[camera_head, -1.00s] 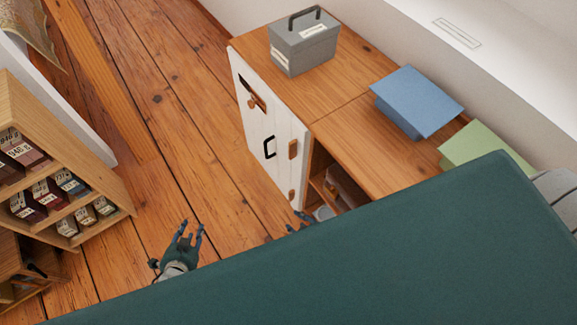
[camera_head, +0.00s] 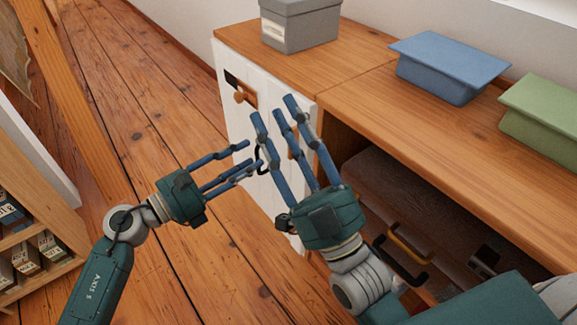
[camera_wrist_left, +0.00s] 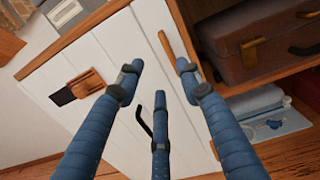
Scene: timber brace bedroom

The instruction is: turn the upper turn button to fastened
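The upper turn button (camera_wrist_left: 167,45) is a slim wooden piece near the right edge of the white plank door (camera_wrist_left: 108,48), lying roughly along that edge. In the head view it is mostly hidden behind my right gripper's fingers. The lower turn button (camera_wrist_left: 214,150) shows lower on the same side. My left gripper (camera_head: 252,157) is open and empty in front of the door.
A black pull handle (camera_wrist_left: 143,122) and a wooden latch with a dark slot (camera_head: 241,93) are on the door. Right of it, an open compartment holds a brown case (camera_head: 400,190). Boxes stand on the cabinet top (camera_head: 350,75). A bookcase (camera_head: 45,180) stands left, with open floor between.

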